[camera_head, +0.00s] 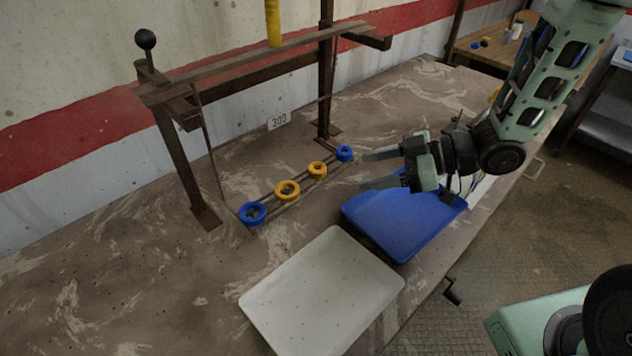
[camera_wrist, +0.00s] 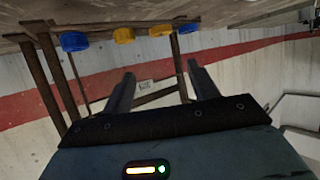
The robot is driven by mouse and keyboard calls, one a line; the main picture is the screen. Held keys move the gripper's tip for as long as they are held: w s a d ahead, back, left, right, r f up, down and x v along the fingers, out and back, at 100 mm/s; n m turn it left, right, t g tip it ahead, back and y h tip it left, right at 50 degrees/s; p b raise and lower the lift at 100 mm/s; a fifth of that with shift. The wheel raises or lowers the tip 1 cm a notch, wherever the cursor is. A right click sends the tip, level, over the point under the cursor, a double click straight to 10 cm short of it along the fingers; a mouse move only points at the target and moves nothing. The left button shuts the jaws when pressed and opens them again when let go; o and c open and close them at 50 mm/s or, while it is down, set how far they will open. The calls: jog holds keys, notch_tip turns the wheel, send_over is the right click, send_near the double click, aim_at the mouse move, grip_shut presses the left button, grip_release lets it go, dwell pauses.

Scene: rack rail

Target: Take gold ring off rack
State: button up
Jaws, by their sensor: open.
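Two gold rings, a nearer one (camera_head: 277,190) and a farther one (camera_head: 317,162), sit in a row on thin low rails in front of the dark metal rack (camera_head: 180,160). A blue ring (camera_head: 245,217) is at the near end of the row and another blue ring (camera_head: 344,148) at the far end. My gripper (camera_head: 365,170) is open and empty, to the right of the far blue ring and apart from the rings. In the wrist view the ring row, including a gold ring (camera_wrist: 124,35), shows above my open fingers (camera_wrist: 160,70).
A grey-white tray (camera_head: 320,290) lies at the table's front, beside a blue tray (camera_head: 400,225) below my gripper. A black-knobbed post (camera_head: 146,40) and crossbar stand at the back. A yellow object (camera_head: 272,22) shows at the top. The table's left is clear.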

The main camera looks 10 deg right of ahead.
jog(key=p, duration=0.2)
send_near(288, 189)
jog(key=a, duration=0.2)
jog(key=shift+w+d+f+p+x, duration=0.1)
jog(key=shift+p+x, duration=0.25)
jog(key=shift+x, duration=0.7)
jog(key=shift+w+d+f+p+x, duration=0.1)
jog(key=shift+p+x, duration=0.25)
jog(key=shift+x, duration=0.7)
jog(key=shift+w+d+f+p+x, duration=0.15)
jog(key=shift+p+x, duration=0.2)
jog(key=shift+x, duration=0.7)
jog(key=shift+s+a, duration=0.1)
jog(key=shift+s, duration=0.05)
jog(key=c, duration=0.8)
